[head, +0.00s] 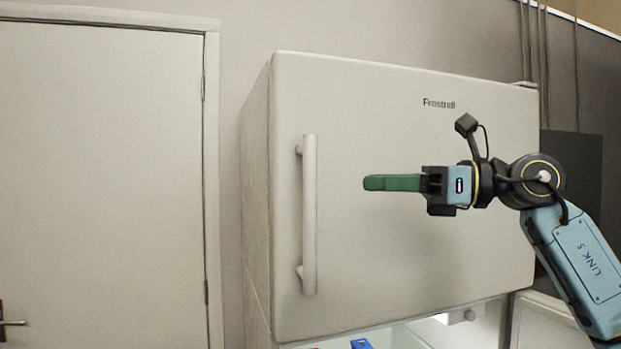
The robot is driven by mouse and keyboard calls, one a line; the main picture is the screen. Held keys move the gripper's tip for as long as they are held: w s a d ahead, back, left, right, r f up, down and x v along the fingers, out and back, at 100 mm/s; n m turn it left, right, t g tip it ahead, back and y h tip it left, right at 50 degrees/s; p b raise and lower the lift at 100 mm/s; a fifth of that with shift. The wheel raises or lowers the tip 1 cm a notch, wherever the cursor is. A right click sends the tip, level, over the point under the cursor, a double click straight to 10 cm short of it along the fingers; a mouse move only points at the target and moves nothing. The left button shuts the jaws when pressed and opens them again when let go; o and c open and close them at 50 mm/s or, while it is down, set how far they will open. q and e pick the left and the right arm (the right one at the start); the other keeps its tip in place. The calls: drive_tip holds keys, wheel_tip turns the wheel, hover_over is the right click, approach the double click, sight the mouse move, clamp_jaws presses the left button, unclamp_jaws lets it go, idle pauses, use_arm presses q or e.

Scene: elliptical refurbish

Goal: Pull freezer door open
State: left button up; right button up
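The white freezer door (400,130) fills the middle of the head view and appears shut against the cabinet (256,170). Its long vertical handle (309,215) is on the door's left side. My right gripper (374,183) is in front of the door, to the right of the handle, with its green fingers pointing left towards it. The fingers are apart from the handle in the picture and overlap each other, so their opening is hidden. Nothing shows between them. My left gripper is out of view.
Below the freezer door is a lit open compartment (440,330) with a blue item (361,344) inside. A closed room door (100,180) with a lever handle (12,323) stands at left. Pipes (535,50) run down the wall at right.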

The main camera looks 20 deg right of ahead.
drive_tip(key=p+x, duration=0.2)
drive_tip(key=x, duration=0.9)
drive_tip(key=shift+a, duration=0.15)
clamp_jaws()
drive_tip(key=shift+s, duration=0.1)
